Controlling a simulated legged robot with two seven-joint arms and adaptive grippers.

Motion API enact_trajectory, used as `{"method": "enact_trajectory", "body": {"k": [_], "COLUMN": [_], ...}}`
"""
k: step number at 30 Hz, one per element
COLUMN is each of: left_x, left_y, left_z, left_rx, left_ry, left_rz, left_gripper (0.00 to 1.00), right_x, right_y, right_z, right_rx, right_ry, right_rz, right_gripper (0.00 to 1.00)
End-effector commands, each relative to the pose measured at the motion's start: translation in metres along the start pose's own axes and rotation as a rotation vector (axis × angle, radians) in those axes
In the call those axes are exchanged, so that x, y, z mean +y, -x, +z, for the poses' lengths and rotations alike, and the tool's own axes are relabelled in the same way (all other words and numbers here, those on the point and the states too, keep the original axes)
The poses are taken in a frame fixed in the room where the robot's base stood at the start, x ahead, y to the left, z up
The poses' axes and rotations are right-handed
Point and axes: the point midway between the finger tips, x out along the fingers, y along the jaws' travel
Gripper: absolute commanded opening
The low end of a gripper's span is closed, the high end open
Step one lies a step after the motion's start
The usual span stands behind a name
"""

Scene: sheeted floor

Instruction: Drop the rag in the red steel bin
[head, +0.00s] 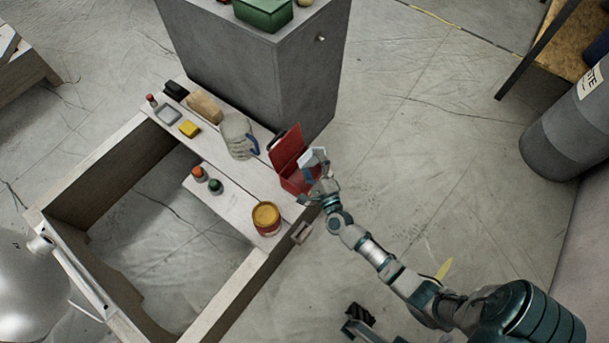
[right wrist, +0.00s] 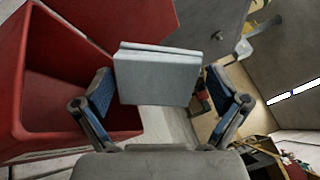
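The folded pale grey rag (head: 310,157) is between the fingers of my right gripper (head: 318,168), held up off the bench. In the right wrist view the rag (right wrist: 155,75) spans between the two blue-padded fingertips (right wrist: 158,92), which are shut on it. The red steel bin (head: 288,148) stands at the bench's right end, partly hidden behind my gripper. In the right wrist view the open bin (right wrist: 60,85) is at the left, with its hollow inside visible; the rag overlaps its right edge there.
A grey cabinet (head: 235,60) stands behind. A grey cylinder (head: 565,135) is at right. Open floor lies between.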

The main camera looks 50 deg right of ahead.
Motion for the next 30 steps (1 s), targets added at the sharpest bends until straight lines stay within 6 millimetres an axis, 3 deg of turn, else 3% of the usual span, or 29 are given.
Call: {"method": "enact_trajectory", "body": {"k": [11, 24, 30], "left_x": [0.001, 0.000, 0.001], "left_y": [-0.001, 0.001, 0.000], "left_z": [-0.005, -0.002, -0.004], "left_rx": [0.006, 0.002, 0.004], "left_ry": [0.000, 0.000, 0.000], "left_rz": [0.001, 0.000, 0.000], "left_gripper": [0.39, 0.39, 0.39], "right_x": [0.004, 0.009, 0.004], "right_y": [0.011, 0.102, 0.119], "right_z": [-0.002, -0.003, -0.001], "right_rx": [0.002, 0.003, 0.001], "right_ry": [0.002, 0.002, 0.001], "right_rz": [0.008, 0.017, 0.007], "right_gripper": [1.00, 1.00, 1.00]}}
